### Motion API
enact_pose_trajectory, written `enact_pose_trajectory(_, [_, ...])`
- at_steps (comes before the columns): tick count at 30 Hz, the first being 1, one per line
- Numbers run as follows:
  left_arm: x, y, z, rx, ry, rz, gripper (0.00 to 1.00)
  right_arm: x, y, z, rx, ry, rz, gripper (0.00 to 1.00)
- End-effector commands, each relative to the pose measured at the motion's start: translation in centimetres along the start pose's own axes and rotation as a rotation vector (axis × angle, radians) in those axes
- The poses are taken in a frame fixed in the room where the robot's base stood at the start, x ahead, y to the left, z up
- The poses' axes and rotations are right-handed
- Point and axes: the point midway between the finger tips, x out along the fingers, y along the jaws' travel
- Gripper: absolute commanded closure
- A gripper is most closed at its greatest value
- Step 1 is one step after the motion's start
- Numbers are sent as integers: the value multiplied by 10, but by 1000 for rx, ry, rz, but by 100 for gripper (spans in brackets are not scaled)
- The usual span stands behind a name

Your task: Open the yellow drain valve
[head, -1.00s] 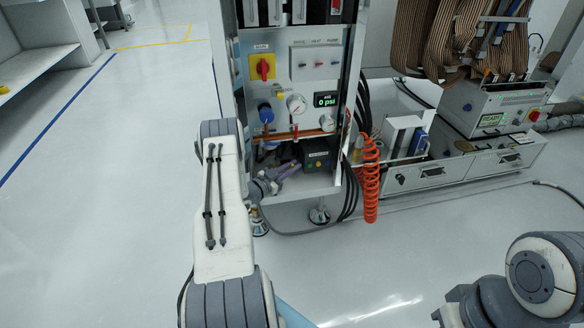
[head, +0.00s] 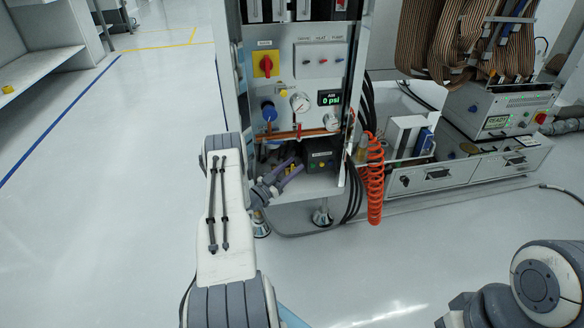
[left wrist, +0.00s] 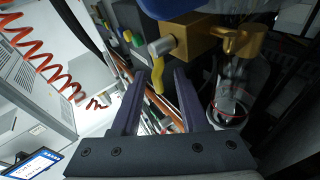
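The yellow drain valve lever (left wrist: 157,80) hangs below a brass block (left wrist: 187,38) with a silver fitting, in the left wrist view. My left gripper (left wrist: 162,76) is open, its two purple fingers apart on either side of the lever as seen from the wrist. I cannot tell whether either finger touches it. In the head view my left gripper (head: 288,170) points into the lower bay of the panel cabinet, where the valve is small and partly hidden by the fingers. My right gripper is out of view.
Above the gripper run a copper pipe (head: 305,134), a white gauge (head: 301,103) and a display (head: 329,98) reading 0 psi. A dark box (head: 320,154) stands just right of the gripper. An orange coiled hose (head: 375,185) hangs farther right. The floor in front is clear.

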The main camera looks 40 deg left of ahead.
Motion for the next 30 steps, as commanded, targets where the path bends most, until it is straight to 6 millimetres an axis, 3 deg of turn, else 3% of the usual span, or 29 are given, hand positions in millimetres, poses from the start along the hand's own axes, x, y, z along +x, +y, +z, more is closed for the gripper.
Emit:
enact_pose_trajectory(8, [-7,-1,-1,-1,-1,-2,56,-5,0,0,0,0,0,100])
enact_pose_trajectory(21, [-87,-2,-2,-1,-1,-5,56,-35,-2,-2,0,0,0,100])
enact_pose_trajectory(30, [-105,0,0,1,0,0,56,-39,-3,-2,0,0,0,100])
